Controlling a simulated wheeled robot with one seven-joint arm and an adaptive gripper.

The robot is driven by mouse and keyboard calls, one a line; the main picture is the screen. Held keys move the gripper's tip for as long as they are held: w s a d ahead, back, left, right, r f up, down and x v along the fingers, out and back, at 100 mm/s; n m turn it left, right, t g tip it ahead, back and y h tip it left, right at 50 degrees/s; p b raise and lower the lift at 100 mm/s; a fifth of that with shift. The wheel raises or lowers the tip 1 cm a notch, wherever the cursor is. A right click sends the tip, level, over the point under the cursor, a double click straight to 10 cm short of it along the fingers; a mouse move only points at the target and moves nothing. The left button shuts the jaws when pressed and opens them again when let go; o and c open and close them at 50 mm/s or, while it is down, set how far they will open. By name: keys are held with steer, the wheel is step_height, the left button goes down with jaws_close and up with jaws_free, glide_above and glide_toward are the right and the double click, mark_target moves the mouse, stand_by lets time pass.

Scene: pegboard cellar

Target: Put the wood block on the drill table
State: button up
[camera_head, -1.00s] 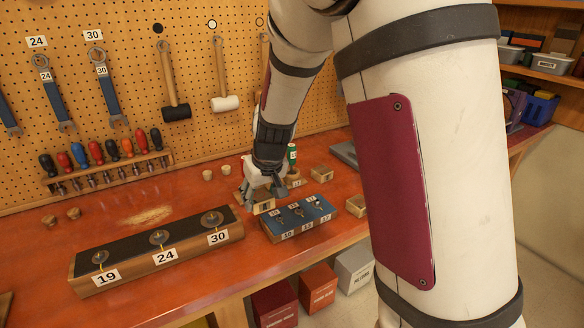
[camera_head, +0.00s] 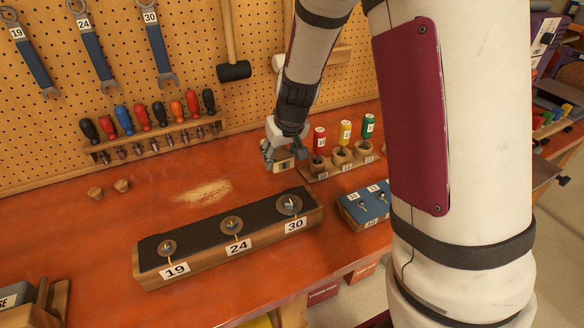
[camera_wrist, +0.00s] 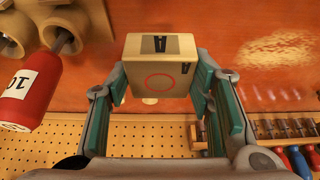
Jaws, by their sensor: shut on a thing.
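The wood block (camera_head: 283,166) is a small pale cube. In the wrist view the block (camera_wrist: 158,65) shows a red circle and dark marks on its near face. My gripper (camera_head: 277,156) is shut on the block, with a teal-padded finger on each side in the wrist view (camera_wrist: 163,85). In the head view it holds the block near the red-orange bench, left of the row of coloured-handled tools. I cannot tell the exact height of the block above the bench. I cannot make out a drill table for certain in either view.
A long black-topped wooden holder (camera_head: 268,228) marked 19, 24 and 30 lies in front. A blue holder (camera_head: 350,208) stands to its right. Red, yellow and green tools sit in a wooden rack (camera_head: 342,168). Screwdrivers (camera_head: 145,117) line the pegboard.

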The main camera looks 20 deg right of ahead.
mark_target(283, 169)
steer(key=shift+f+b, duration=0.45)
steer(key=shift+f, duration=2.75)
steer(key=shift+f, duration=0.1)
steer(key=o, duration=1.2)
steer(key=shift+c, duration=0.2)
